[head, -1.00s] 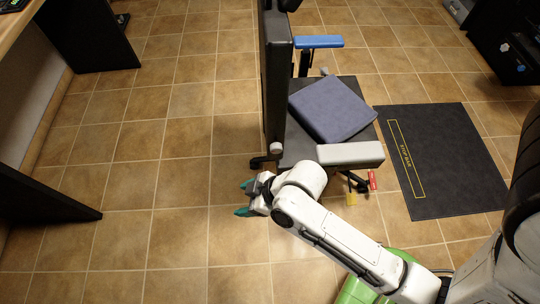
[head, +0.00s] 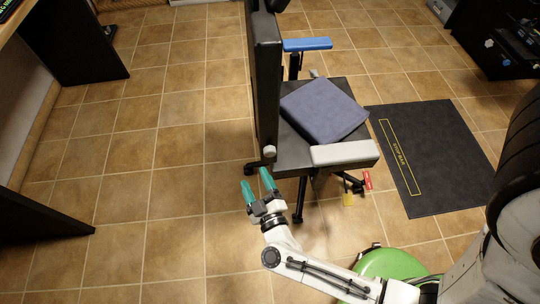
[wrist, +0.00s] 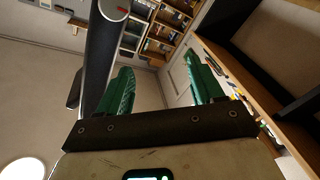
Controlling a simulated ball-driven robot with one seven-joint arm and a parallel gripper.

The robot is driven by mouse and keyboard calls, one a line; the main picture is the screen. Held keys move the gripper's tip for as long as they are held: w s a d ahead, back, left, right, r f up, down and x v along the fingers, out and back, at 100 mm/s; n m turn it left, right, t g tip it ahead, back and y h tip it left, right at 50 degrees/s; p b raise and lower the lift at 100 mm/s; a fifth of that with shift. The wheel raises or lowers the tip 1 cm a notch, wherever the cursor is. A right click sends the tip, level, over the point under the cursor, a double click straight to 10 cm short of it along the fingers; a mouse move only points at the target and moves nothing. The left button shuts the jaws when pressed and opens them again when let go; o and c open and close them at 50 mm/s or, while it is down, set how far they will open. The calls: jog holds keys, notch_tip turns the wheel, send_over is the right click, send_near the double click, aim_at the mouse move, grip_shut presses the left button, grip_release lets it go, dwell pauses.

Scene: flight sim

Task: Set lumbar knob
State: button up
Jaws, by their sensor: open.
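The lumbar knob (head: 269,151) is a small pale grey knob low on the near side edge of the chair's black backrest (head: 266,85). In the wrist view, a light grey rounded end with a red mark (wrist: 115,9) sits at the top of a dark upright part; it looks like the knob, but I cannot be certain. My gripper (head: 256,179) is open and empty, with green fingers pointing up the picture toward the backrest. It is below and slightly left of the knob in the head view, apart from it. Both fingers also show in the wrist view (wrist: 162,72).
The chair seat (head: 292,158) carries a blue-grey cushion (head: 325,110). Red and yellow tags hang underneath.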

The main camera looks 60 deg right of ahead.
aim_at(270, 154)
jog(key=s+d+f+m+g+h, duration=0.1)
jog(key=s+d+f+g+h, duration=0.15)
jog(key=s+g, duration=0.2)
jog(key=shift+t+h, duration=0.35)
jog(key=shift+t, duration=0.1)
jog(key=b+x, duration=0.1)
jog(key=x, duration=0.9)
jog(key=shift+w+d, duration=0.15)
jog(key=c, duration=1.1)
